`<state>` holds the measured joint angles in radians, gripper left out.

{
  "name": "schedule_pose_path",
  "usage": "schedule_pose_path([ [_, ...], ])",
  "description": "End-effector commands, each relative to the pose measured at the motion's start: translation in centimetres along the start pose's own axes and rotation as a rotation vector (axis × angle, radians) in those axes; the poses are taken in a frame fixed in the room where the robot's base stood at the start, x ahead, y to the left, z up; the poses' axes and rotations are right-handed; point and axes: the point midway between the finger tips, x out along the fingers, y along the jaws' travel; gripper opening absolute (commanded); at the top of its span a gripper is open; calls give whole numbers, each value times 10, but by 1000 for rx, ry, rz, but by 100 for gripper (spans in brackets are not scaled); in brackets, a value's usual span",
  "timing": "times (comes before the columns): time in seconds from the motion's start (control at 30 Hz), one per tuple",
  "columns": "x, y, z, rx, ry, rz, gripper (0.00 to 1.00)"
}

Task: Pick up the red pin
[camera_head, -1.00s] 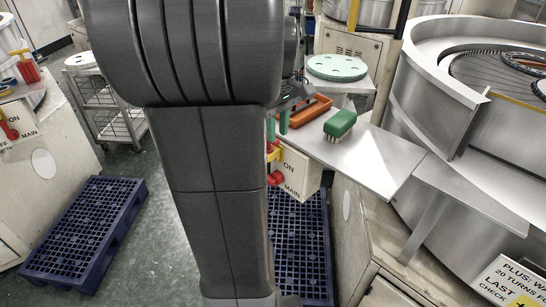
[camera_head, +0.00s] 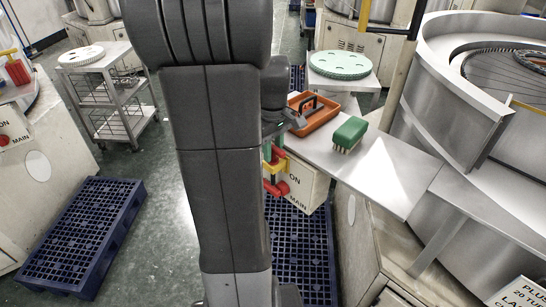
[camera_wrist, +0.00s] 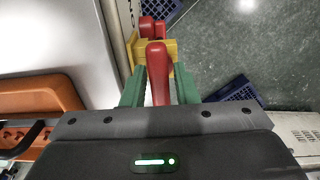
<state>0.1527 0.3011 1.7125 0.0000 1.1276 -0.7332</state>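The red pin (camera_wrist: 157,72) shows in the wrist view between the two green fingers of my gripper (camera_wrist: 160,82). It stands in front of a yellow block (camera_wrist: 136,50), and its near end is hidden by the gripper body. My gripper looks open, with one finger on each side of the pin; I cannot tell whether either finger touches it. In the head view my arm hides most of the gripper, and the yellow block (camera_head: 274,166) shows on the front of the pale cabinet.
A red switch handle (camera_head: 277,188) sits just below the yellow block. An orange tray (camera_head: 325,117) and a green brush (camera_head: 350,132) lie on the metal shelf (camera_head: 385,178) close by. A blue pallet (camera_head: 302,245) lies on the floor below.

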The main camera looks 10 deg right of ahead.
Motion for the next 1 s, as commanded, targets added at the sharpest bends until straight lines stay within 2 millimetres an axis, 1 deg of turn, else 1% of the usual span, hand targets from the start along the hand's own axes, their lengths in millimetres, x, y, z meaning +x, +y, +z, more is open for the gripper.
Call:
schedule_pose_path([
  [0.03,0,0,0,0,0,0,17],
  [0.1,0,0,0,0,0,0,4],
  [0.13,0,0,0,0,0,0,0],
  [0.43,-1,0,0,0,0,1,0],
  [0.57,-7,0,0,0,1,1,0],
  [0.67,-16,1,-1,0,2,2,0],
  [0.77,-31,1,-1,0,3,3,0],
  [1.0,-76,1,-1,0,3,3,0],
])
